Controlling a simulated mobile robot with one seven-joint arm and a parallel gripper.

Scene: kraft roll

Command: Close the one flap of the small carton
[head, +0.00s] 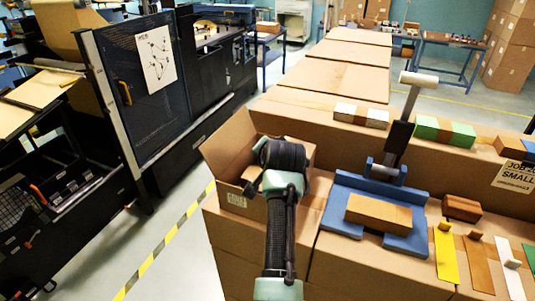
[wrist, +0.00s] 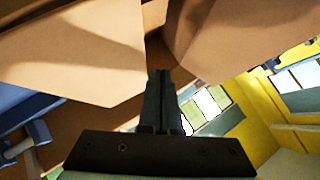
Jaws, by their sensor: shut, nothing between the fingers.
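The small open carton (head: 238,203) stands at the left end of the row of boxes in the head view. Its flap (head: 228,143) stands up and leans outward to the left. My arm covers part of the carton's opening and right side. My gripper (wrist: 166,76) is shut and empty in the wrist view, with its fingertips close to brown cardboard panels (wrist: 75,50). I cannot tell whether the tips touch the cardboard. In the head view the fingers are mostly hidden by my wrist, over the carton.
A blue fixture (head: 342,186) with a brown box (head: 378,213) on it and a lever handle (head: 418,78) stands right of my arm. Coloured strips (head: 446,255) lie at the right. A dark machine (head: 150,90) stands left across an aisle.

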